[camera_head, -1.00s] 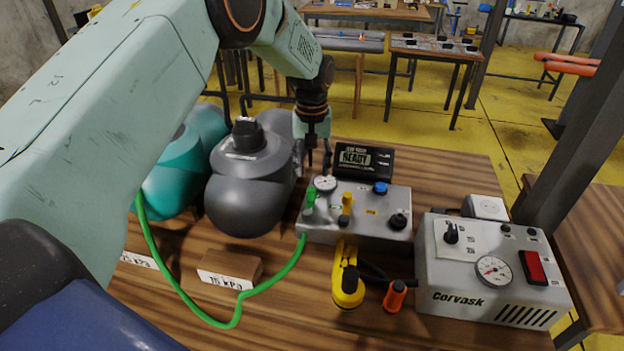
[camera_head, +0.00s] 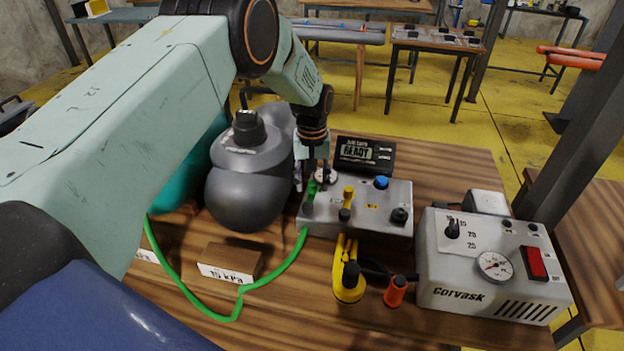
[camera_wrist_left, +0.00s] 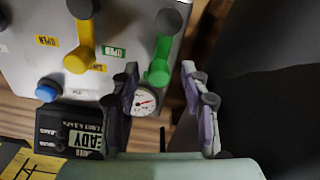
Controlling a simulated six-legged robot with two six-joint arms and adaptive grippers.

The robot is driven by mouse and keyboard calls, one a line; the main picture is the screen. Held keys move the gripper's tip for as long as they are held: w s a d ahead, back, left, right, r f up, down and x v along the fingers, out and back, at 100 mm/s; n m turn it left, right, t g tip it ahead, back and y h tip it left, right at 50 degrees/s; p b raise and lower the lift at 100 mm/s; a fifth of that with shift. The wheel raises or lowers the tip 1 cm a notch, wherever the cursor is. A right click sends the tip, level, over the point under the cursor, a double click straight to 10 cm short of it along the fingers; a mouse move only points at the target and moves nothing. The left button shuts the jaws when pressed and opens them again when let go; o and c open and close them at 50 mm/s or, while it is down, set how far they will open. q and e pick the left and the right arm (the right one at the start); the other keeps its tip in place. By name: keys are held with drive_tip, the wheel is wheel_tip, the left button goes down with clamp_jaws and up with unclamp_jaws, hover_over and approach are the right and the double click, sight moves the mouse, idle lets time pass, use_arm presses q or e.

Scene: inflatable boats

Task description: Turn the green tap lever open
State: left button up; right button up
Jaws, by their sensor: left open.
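The green tap lever (camera_head: 310,192) stands at the left end of the top of a grey control box (camera_head: 372,217). In the left wrist view the green lever (camera_wrist_left: 161,55) points from its round knob down toward the dial, with a green "OPEN" label beside it. My left gripper (camera_head: 314,181) is above that end of the box, fingers pointing down. In the wrist view my left gripper (camera_wrist_left: 160,73) is open, and the lever's free end shows between its fingertips. I cannot tell whether a finger touches it. My right gripper is not in view.
A yellow lever (camera_wrist_left: 83,38) is beside the green one. A small gauge (camera_wrist_left: 145,101) and the "READY" display (camera_head: 364,154) are close by. A grey inflatable (camera_head: 243,190) stands left of the box. A green hose (camera_head: 270,281) runs from the box. The Corvask unit (camera_head: 492,270) is right.

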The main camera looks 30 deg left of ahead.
use_arm(q)
drive_tip(key=shift+w+f, duration=0.1)
drive_tip(key=shift+w, duration=0.1)
drive_tip(key=shift+s+d, duration=0.1)
drive_tip(key=shift+s, duration=0.1)
drive_tip(key=c, duration=0.5)
clamp_jaws()
